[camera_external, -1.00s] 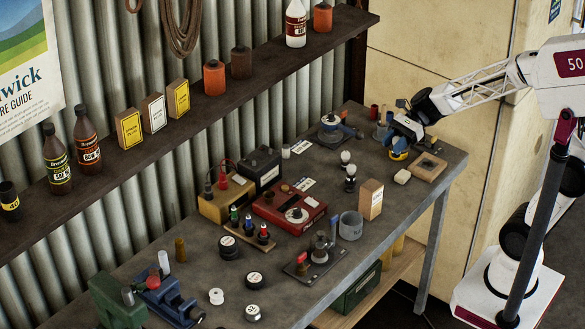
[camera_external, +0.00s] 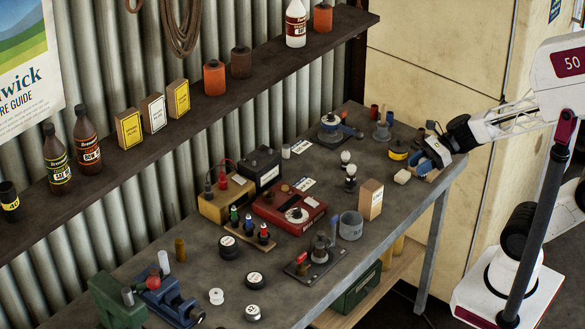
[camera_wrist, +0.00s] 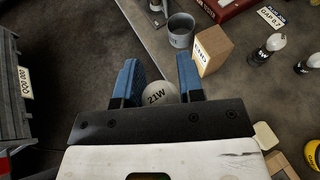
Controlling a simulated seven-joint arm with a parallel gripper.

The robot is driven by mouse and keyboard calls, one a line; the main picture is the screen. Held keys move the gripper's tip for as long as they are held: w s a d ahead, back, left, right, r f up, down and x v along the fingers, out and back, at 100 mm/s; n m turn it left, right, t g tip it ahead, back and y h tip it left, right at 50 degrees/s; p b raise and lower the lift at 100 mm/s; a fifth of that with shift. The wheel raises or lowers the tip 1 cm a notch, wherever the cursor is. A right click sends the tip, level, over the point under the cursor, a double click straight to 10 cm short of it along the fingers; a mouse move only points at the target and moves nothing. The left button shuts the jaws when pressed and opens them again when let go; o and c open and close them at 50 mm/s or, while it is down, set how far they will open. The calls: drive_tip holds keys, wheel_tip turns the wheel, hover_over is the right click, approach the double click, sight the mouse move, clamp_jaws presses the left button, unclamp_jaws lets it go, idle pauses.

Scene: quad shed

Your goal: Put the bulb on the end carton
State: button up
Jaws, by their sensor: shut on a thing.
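My gripper (camera_external: 432,150) is over the right end of the bench, near the wooden tray. In the wrist view, its two blue fingers (camera_wrist: 157,78) are shut on a pale round bulb (camera_wrist: 159,95) marked 21W. I cannot make out the bulb in the external view. The end carton (camera_external: 371,199) is a small upright tan box with a white label, standing near the bench's front edge, left of my gripper. It also shows in the wrist view (camera_wrist: 215,46), ahead and right of the fingers, apart from the bulb. Its top looks bare.
A grey cup (camera_external: 350,226) stands close beside the carton. Two other bulbs (camera_external: 345,157) (camera_external: 350,172) stand behind it. A pale block (camera_external: 402,176) and a yellow roll (camera_external: 398,153) lie between carton and gripper. A shelf (camera_external: 220,85) with bottles and boxes runs along the wall.

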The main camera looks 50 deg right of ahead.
drive_tip(key=shift+s+f, duration=0.15)
drive_tip(key=shift+s, duration=0.3)
drive_tip(key=shift+w, duration=0.1)
hover_over(367, 186)
drive_tip(key=shift+a+f, duration=0.1)
drive_tip(key=shift+f, duration=0.65)
idle(0.5)
drive_tip(key=shift+f, duration=1.75)
drive_tip(key=shift+f, duration=0.1)
drive_tip(key=o, duration=0.9)
